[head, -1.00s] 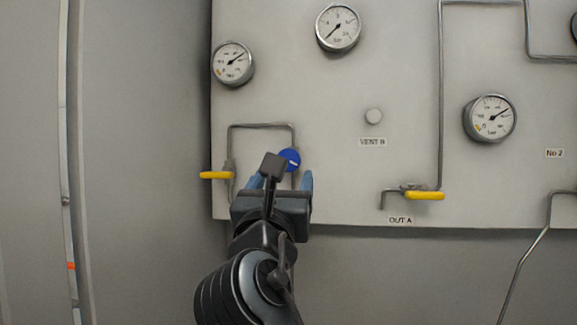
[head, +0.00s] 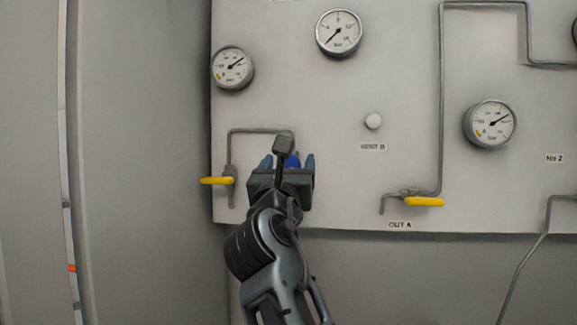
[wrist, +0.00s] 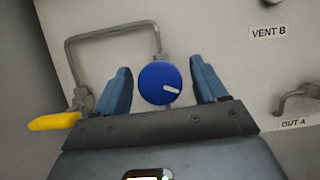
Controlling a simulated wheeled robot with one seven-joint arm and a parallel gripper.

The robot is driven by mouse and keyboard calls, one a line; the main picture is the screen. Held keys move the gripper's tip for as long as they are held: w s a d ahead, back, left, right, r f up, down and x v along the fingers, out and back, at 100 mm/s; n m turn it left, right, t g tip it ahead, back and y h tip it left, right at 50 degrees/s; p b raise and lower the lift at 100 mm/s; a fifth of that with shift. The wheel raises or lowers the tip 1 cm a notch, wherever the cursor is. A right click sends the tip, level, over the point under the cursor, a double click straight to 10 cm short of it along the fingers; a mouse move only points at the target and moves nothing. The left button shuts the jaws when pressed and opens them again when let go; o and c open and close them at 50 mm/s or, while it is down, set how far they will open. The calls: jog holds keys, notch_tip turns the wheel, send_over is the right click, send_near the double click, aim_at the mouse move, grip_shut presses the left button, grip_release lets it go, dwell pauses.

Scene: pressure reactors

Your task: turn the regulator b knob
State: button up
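A round blue knob (wrist: 160,83) with a white pointer mark is in the middle of the wrist view, on the panel below a bent grey pipe. No label naming it is readable. My gripper (wrist: 162,84) is open, with one blue finger on each side of the knob and a visible gap on both sides. In the head view my gripper (head: 291,163) is in front of the panel's lower left, and the knob (head: 293,161) shows only partly between the fingers. The white mark points right and slightly down in the wrist view.
A yellow-handled valve (head: 216,181) is close to the left of my gripper. Another yellow valve (head: 424,202) is at OUT A to the right.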

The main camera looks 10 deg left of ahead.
jog(key=c, duration=1)
